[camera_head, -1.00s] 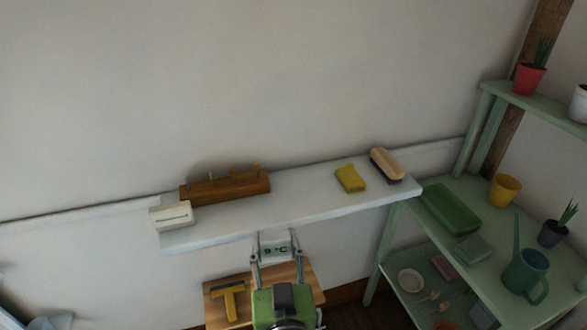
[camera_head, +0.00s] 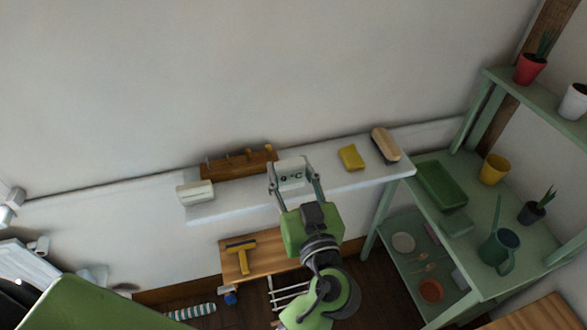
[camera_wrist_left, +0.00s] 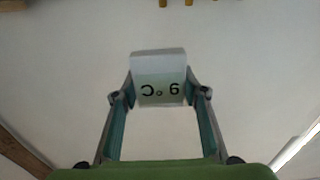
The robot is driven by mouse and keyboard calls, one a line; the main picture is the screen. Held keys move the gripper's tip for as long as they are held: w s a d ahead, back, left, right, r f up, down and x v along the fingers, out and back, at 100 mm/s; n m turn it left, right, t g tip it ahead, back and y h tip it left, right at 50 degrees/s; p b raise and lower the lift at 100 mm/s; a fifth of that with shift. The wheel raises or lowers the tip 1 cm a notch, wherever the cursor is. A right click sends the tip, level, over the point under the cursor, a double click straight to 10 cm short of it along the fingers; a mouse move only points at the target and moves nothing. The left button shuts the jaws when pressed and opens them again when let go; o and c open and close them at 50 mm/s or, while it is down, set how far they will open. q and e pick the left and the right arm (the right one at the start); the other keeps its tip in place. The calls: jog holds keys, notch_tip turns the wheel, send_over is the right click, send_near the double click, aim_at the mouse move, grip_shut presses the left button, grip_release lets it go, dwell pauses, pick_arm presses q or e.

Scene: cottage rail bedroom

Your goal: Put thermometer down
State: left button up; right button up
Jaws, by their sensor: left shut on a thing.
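The thermometer (camera_head: 291,173) is a small white block with a grey-green display reading "9 °C". My left gripper (camera_head: 293,181) is shut on it, one finger on each side, at the white shelf (camera_head: 235,208) along the wall. In the left wrist view the thermometer (camera_wrist_left: 158,78) sits between the fingertips of the left gripper (camera_wrist_left: 160,97), its display upside down. I cannot tell whether the thermometer touches the shelf. My right gripper is not in view.
On the shelf are a white box (camera_head: 195,193), a wooden peg rack (camera_head: 240,165), a yellow sponge (camera_head: 351,157) and a brush (camera_head: 385,144). A wooden stool (camera_head: 262,253) with a yellow scraper (camera_head: 243,259) stands below. A green rack (camera_head: 378,222) stands at right.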

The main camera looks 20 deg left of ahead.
aim_at(290, 162)
pick_arm(q)
jog(key=w+a+f, duration=0.1)
jog(key=w+f, duration=0.1)
jog(key=w, duration=0.1)
jog(key=w+a+f+b, duration=0.1)
jog(key=w+f, duration=0.1)
jog(key=f, duration=0.1)
jog(key=w+a+f+b, duration=0.1)
jog(key=w+f, duration=0.1)
jog(key=w, duration=0.1)
jog(key=shift+w+f, duration=0.2)
jog(key=shift+w, duration=0.15)
jog(key=shift+w+a+f+b, duration=0.1)
jog(key=shift+f+b, duration=0.1)
jog(key=shift+f, duration=0.45)
jog(key=shift+w+d+f+b, duration=0.1)
jog(key=shift+w+f+b, duration=0.1)
jog(key=shift+f, duration=0.4)
jog(key=shift+w+a+f+b, duration=0.1)
jog(key=shift+f+b, duration=0.1)
jog(key=shift+f, duration=0.45)
jog(key=shift+s, duration=0.1)
jog(key=shift+f+b, duration=0.2)
jog(key=shift+b, duration=0.1)
jog(key=o, duration=1.1)
jog(key=shift+r, duration=0.1)
